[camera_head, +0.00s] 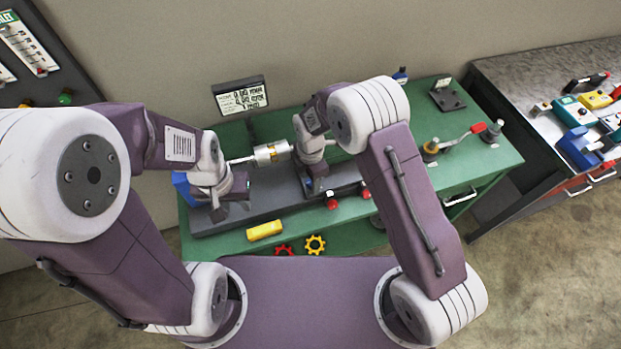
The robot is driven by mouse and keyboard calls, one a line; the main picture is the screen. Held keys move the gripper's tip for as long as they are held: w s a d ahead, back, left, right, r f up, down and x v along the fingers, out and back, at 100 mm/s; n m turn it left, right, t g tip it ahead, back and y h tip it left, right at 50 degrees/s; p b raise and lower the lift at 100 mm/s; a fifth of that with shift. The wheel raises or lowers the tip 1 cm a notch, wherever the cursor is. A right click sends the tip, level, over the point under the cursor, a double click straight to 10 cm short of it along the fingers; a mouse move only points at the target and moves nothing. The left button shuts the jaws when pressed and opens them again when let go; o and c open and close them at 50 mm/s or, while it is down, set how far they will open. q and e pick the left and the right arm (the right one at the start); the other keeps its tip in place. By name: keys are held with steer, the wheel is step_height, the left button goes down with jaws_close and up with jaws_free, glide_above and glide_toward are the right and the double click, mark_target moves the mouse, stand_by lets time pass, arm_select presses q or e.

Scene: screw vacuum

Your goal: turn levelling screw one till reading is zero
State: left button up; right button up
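A dark grey base (262,212) lies on the green bench, with red knobs (331,201) and (365,191) along its right front. A red toothed wheel (284,249) and a yellow toothed wheel (315,244) sit at the bench's front edge. I cannot tell which of these is levelling screw one. A small panel with text (241,97) stands behind; its reading is too small to make out. My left gripper (222,208) is over the base's left end. My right gripper (316,188) is over its middle, close to a red knob. Neither gripper's finger gap shows clearly.
A metal cylinder (272,153) lies between my grippers. A yellow block (264,231) lies in front of the base. A red-handled lever (466,137) and a dark stand (446,97) are on the green bench (480,165) at right. A second bench (520,80) holds coloured devices.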

mark_target(310, 182)
step_height(310, 182, up, 9)
steer(key=b, duration=0.1)
stand_by(0.3)
steer(key=shift+d, duration=0.1)
steer(key=s+d+r+m+t, duration=0.1)
steer(key=d+r+m, duration=0.45)
steer(key=d, duration=0.65)
steer(key=s+d+f+m, duration=0.1)
steer(key=s+d+m, duration=0.2)
steer(key=s+m, duration=0.3)
steer(key=s+d+f+m, duration=0.2)
steer(key=s+m, duration=0.5)
steer(key=m, duration=0.6)
steer(key=shift+d+f, duration=0.15)
steer(key=shift+d, duration=0.25)
